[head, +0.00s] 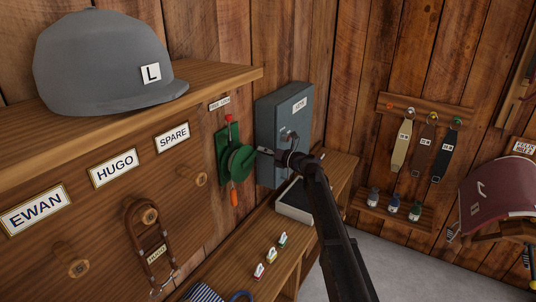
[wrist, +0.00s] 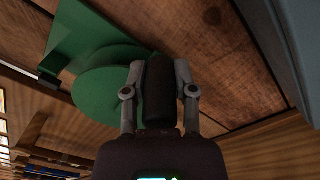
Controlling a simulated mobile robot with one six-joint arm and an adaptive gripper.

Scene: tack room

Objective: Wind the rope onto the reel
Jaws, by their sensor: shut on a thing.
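The green reel (head: 237,162) is mounted on the wooden wall panel below a small label. A red piece (head: 229,120) shows at its top, and an orange piece (head: 234,198) hangs below it. The rope itself is too small to make out. My gripper (head: 268,151) is at the right side of the reel. In the wrist view, my gripper (wrist: 158,92) is shut on a dark cylindrical handle (wrist: 158,95), one finger on each side. The green reel (wrist: 105,75) lies right behind and left of the handle in that view.
A grey metal box (head: 270,120) is on the wall just right of the reel. A wooden bench (head: 262,238) below carries a grey tray (head: 294,205) and several small tagged items. A shelf (head: 225,78) with a grey cap (head: 100,62) juts out at upper left.

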